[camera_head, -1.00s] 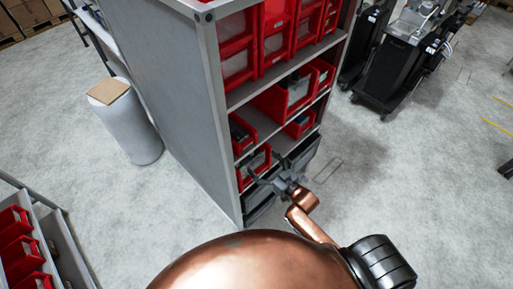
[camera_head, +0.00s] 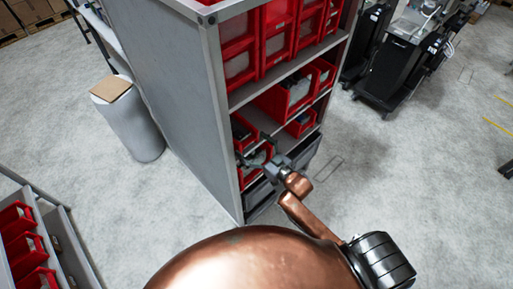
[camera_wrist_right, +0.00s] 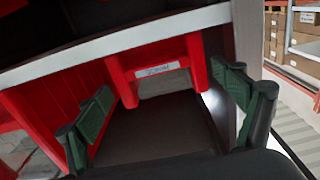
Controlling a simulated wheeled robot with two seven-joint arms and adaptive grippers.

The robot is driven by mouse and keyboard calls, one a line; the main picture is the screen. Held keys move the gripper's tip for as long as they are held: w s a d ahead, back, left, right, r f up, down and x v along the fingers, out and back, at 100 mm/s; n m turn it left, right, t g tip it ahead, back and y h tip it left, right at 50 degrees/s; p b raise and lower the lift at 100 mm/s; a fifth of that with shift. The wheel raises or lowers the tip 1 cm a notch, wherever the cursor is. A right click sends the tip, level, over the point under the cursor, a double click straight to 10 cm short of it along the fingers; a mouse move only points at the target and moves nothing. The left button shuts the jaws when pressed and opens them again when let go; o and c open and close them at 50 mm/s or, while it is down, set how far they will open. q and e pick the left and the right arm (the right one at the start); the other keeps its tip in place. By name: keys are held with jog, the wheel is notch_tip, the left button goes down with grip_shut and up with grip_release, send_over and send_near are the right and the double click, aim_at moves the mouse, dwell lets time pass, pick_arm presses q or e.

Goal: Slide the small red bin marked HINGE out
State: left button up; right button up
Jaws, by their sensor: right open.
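In the right wrist view a red bin with a pale label (camera_wrist_right: 162,70) sits under a light shelf edge, between my fingers. The label's print is too blurred to read surely, so I cannot tell whether it says HINGE. My right gripper (camera_wrist_right: 172,108) is open, with one green-padded finger on each side of the bin's front and no visible grip on it. In the head view my right gripper (camera_head: 256,157) is at the rack's lower front, partly hiding a red bin (camera_head: 248,179). My left gripper is not in view.
The grey rack (camera_head: 165,90) holds several red bins on upper shelves (camera_head: 290,68) and dark bins at the bottom. A black cart (camera_head: 388,75) stands at right, a pale cylinder (camera_head: 133,122) at left. Another rack of red bins (camera_head: 27,250) is lower left.

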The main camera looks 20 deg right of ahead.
aim_at(247, 140)
jog(key=shift+p+x, duration=0.3)
jog(key=shift+x, duration=1.95)
jog(key=shift+c, duration=0.5)
jog(key=c, duration=1.2)
jog(key=shift+s, duration=0.1)
jog(key=shift+c, duration=0.2)
